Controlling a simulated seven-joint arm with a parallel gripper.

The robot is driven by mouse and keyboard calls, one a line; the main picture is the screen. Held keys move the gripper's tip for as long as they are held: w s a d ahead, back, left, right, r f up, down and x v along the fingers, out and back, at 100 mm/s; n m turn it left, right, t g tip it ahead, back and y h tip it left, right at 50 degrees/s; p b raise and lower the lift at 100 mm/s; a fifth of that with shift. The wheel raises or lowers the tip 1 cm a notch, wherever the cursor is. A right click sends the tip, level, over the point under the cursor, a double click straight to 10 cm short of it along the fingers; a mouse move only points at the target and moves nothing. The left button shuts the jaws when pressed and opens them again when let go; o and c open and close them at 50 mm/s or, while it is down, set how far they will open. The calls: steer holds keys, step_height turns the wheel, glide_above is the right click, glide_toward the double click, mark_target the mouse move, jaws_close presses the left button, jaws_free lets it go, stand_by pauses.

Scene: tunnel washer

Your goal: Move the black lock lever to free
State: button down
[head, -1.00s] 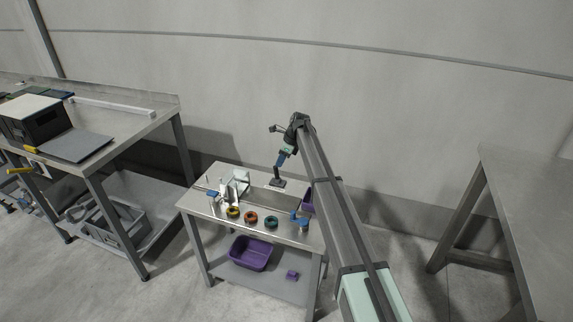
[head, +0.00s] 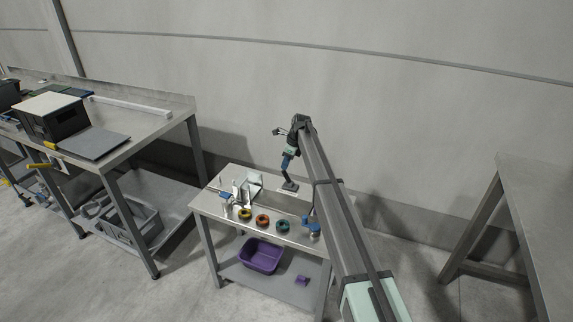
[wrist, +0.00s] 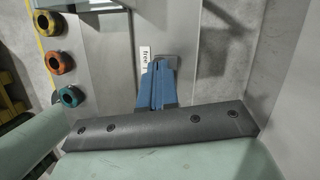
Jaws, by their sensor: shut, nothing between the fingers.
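A small black fitting (head: 290,186) stands at the back of the steel table; a short dark post, probably the lock lever, rises from it and leans to the left. My gripper (head: 286,168) is above it with its blue fingers pointing down, at or very close to the post's top; I cannot tell if they touch. In the wrist view my blue fingers (wrist: 157,88) are shut and empty, in front of a dark grey piece (wrist: 169,61). They hide most of it. A white label (wrist: 145,60) reading "free" is just left of the fingertips.
Yellow (head: 245,214), orange (head: 263,220) and teal (head: 283,226) rings line the table's front. A blue fitting (head: 311,228) is at front right and a white upright piece (head: 249,185) at left. A purple bin (head: 261,255) sits on the lower shelf.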

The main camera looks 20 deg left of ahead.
stand_by(0.3)
steer(key=v, duration=1.3)
steer(key=shift+w, duration=0.15)
steer(key=shift+d, duration=0.2)
